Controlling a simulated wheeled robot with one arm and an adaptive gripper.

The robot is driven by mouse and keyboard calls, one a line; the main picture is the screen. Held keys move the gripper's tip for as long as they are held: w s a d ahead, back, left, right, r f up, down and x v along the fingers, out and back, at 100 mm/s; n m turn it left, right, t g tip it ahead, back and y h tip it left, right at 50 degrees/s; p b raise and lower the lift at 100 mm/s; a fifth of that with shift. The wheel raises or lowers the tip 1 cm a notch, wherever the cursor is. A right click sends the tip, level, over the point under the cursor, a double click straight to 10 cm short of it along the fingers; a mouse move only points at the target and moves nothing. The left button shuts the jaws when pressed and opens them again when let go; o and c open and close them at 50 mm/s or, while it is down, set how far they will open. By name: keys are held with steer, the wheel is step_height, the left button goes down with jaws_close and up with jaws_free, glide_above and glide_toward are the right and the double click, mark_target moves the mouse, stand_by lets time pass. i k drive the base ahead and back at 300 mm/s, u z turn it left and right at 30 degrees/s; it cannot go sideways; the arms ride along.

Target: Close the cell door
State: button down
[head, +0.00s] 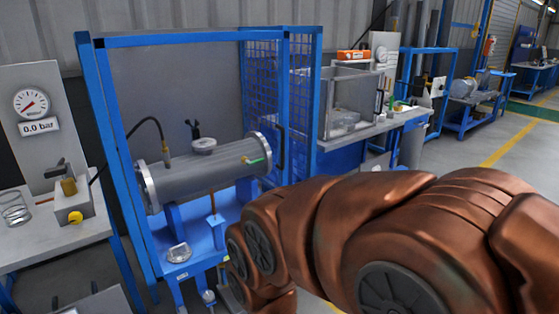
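The cell is a blue frame (165,39) around a grey flanged shell (205,180), which lies level on blue supports. The front of the cell stands open toward me. Blue mesh panels stand at its right side; the nearer one, in a blue frame (316,90), looks like the door swung open, though I cannot tell it surely from the fixed side mesh. A dark upright bar (281,148), perhaps a handle, shows there. My copper-coloured arm crosses the lower right and hides the lower part of this panel. My gripper is not in view, below the picture's edge or behind my arm.
A bench with a pressure gauge (32,103) reading 0.0 bar stands at the left. A dark hose (150,120) runs to the shell. A bench with a clear-walled box (350,100) stands right of the cell. Open floor (500,130) lies at the far right.

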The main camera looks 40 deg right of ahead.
mark_target(101, 44)
steer(key=u, duration=2.25)
steer(key=k, duration=1.1)
steer(key=z, duration=1.65)
steer(key=i, duration=0.5)
steer(key=u, duration=0.05)
